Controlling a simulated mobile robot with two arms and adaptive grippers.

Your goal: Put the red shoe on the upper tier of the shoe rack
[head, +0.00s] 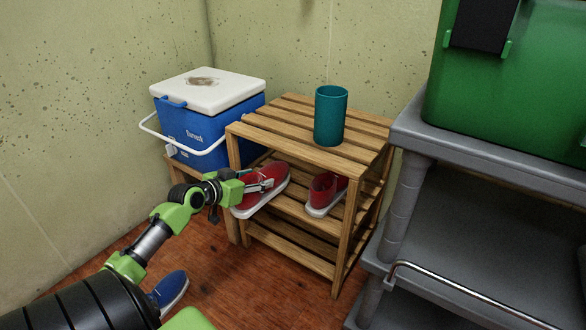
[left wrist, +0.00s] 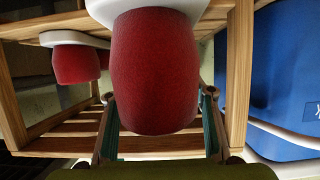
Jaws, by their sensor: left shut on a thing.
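The slatted wooden shoe rack (head: 290,118) has a top board and two open tiers below it. One red shoe (head: 275,176) with a white sole is at the left of the upper open tier, toe inward, its heel sticking out past the front. My left gripper (head: 262,186) is shut on its heel; the left wrist view shows the red heel (left wrist: 155,75) between both fingers. I cannot tell whether the sole rests on the slats. The other red shoe (head: 322,192) stands to its right on the same tier. My right gripper is out of view.
A teal cup (head: 330,115) stands on the rack's top. A blue cooler (head: 200,130) with a white lid is at the left. A blue shoe (head: 170,290) lies on the floor beside my arm. A grey shelf cart (head: 470,215) with a green bin (head: 520,100) is close at the right.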

